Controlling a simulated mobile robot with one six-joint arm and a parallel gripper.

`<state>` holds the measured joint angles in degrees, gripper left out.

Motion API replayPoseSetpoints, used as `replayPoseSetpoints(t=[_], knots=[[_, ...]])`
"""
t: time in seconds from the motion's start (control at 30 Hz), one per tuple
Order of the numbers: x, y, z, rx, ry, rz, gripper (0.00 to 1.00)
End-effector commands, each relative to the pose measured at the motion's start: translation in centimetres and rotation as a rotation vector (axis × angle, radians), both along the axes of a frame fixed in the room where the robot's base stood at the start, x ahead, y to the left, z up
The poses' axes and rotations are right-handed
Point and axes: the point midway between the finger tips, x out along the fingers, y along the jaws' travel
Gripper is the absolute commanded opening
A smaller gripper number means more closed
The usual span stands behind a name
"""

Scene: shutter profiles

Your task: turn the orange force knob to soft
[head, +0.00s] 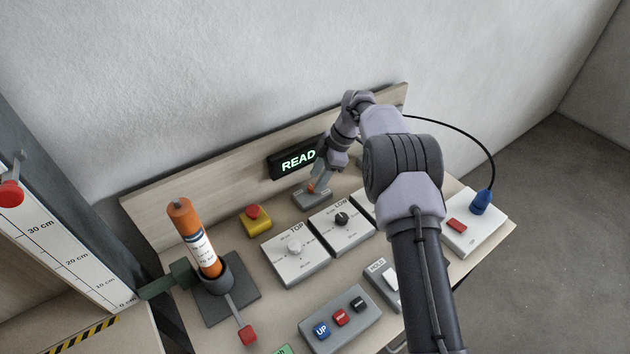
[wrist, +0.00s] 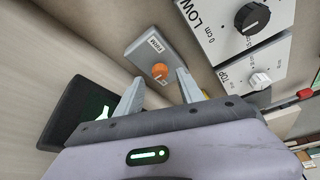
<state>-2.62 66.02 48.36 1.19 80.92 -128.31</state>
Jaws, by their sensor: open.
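The orange force knob (wrist: 160,71) sits on a small grey box (wrist: 148,50) with a label reading FIRM. In the head view a bit of the orange knob (head: 311,188) shows on its grey box (head: 312,201), below the lit display. My gripper (wrist: 161,76) is open, with one finger on each side of the knob in the wrist view. I cannot tell whether the fingers touch it. In the head view my gripper (head: 321,176) is over the box and partly hides the knob. The soft label and the knob's pointer direction are not clear.
A black display (head: 291,158) reading READ stands behind the box. A yellow box with a red button (head: 254,219) is to the left. Panels with a white knob (head: 294,248) and a black knob (head: 341,219) lie in front. An orange cylinder (head: 194,240) stands at the left.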

Motion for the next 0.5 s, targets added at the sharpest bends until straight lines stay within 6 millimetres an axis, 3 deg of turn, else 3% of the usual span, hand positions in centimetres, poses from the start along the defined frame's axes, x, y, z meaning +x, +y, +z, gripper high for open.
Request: replayPoseSetpoints(t=[0.1, 0.3, 0.5], knots=[[0.3, -1.6, 4.4, 0.000, -0.005, -0.004, 0.45], [0.4, -4.0, 10.3, 0.001, -0.003, -0.002, 0.45], [0.5, -5.4, 13.3, 0.000, -0.001, -0.002, 0.45]])
